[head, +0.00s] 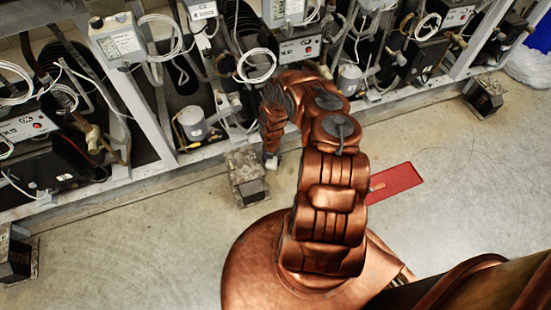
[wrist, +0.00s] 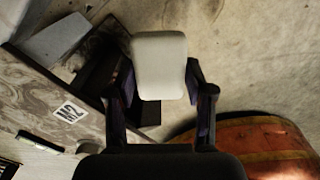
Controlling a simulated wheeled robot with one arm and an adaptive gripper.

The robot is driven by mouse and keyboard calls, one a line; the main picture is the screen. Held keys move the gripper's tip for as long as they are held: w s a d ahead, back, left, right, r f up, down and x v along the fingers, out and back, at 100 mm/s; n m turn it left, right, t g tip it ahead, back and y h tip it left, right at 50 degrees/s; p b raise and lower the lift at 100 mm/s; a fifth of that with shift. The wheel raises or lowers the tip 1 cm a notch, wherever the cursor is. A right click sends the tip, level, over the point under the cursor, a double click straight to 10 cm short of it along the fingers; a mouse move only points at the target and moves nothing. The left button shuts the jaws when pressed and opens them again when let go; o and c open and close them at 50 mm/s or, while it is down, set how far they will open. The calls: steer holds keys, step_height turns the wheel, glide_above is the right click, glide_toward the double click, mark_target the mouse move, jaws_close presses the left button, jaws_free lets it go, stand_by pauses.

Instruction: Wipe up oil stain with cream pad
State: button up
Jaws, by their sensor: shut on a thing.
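My gripper (wrist: 160,84) is shut on the cream pad (wrist: 160,62), a pale rounded block between its two dark fingers in the wrist view. In the head view my arm reaches towards the rack, and its end is by the rack's front edge, beside a metal foot block. Only a small pale bit of the pad (head: 272,162) may show there; most of the gripper is hidden behind my arm. I cannot make out a clear oil stain on the concrete floor in either view.
The compressor rack's lower rail (head: 140,184) runs along the back, with hoses and cables above. A metal foot block (head: 246,176) stands by the rail. A red flat tray or mat (head: 395,180) lies right of my arm.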

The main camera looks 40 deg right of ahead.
steer(key=shift+r+p, duration=2.45)
steer(key=shift+r, duration=0.35)
steer(key=shift+f, duration=0.1)
